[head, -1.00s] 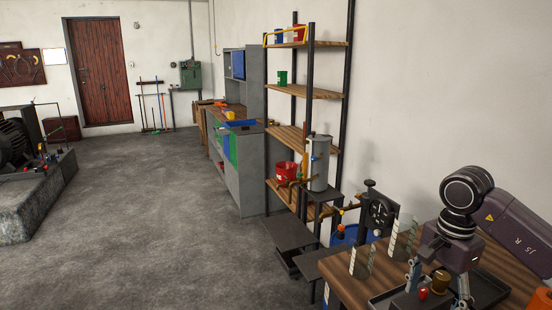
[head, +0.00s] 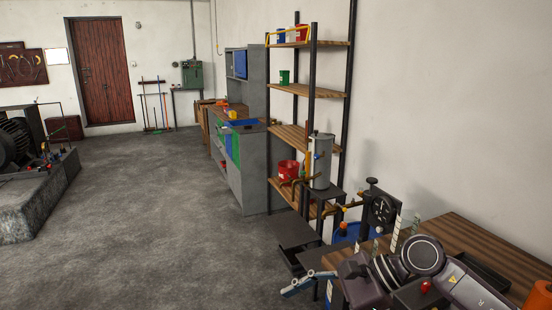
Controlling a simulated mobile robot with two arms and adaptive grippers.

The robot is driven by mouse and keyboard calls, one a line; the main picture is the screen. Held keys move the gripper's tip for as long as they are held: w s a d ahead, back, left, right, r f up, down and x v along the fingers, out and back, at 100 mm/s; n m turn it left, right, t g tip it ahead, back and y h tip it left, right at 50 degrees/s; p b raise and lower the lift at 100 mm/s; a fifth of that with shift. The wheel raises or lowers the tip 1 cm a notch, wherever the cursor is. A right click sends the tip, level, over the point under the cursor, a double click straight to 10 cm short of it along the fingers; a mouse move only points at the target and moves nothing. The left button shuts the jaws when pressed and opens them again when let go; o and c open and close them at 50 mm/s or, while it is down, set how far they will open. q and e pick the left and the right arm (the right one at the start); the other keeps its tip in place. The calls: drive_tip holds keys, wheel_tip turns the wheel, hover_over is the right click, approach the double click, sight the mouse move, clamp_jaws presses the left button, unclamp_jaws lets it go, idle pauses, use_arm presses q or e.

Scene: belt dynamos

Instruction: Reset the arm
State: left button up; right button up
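My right arm (head: 460,285) comes in from the lower right of the head view and reaches left across the front of the wooden table (head: 455,232). My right gripper (head: 306,295) is past the table's left end, above the floor. Its two light-blue fingers are spread apart, with nothing visible between them. The lower finger is partly cut off by the picture's bottom edge. My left arm and gripper are not in view.
A black gauge stand (head: 380,208) and white graduated strips (head: 397,228) stand close behind my arm. A dark tray (head: 483,268) lies on the table, with an orange object (head: 538,298) at far right. Shelving (head: 310,95) stands behind.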

drive_tip(key=a+r+m+t+y, duration=0.4)
drive_tip(key=r+m+y, duration=0.1)
drive_tip(key=r+m, duration=0.15)
drive_tip(key=a+r+m+t+y, duration=0.35)
drive_tip(key=r+m, duration=0.25)
drive_tip(key=r, duration=0.2)
drive_tip(key=w+d+m+t+h, duration=0.5)
drive_tip(key=d+m+t, duration=0.4)
drive_tip(key=m, duration=0.7)
drive_tip(key=d+f+m+h, duration=1.2)
drive_tip(key=f+m+h, duration=0.1)
drive_tip(key=f+m, duration=0.3)
drive_tip(key=s+d+f+m+g+h, duration=0.2)
drive_tip(key=s+d+f+m+g, duration=0.2)
drive_tip(key=s+f+m+g, duration=0.55)
drive_tip(key=s+a+f+m+g+y, duration=0.1)
drive_tip(key=s+f+g, duration=0.1)
drive_tip(key=s+f, duration=0.65)
drive_tip(key=s+f+g, duration=0.2)
drive_tip(key=s+f, duration=0.3)
drive_tip(key=s, duration=0.6)
wheel_tip(320, 180, down, 26)
drive_tip(key=g, duration=0.1)
drive_tip(key=s+d+f+g, duration=0.1)
drive_tip(key=s+d+f, duration=0.1)
drive_tip(key=s+f, duration=1.4)
drive_tip(key=shift+s+d+g, duration=0.3)
drive_tip(key=shift+s, duration=0.3)
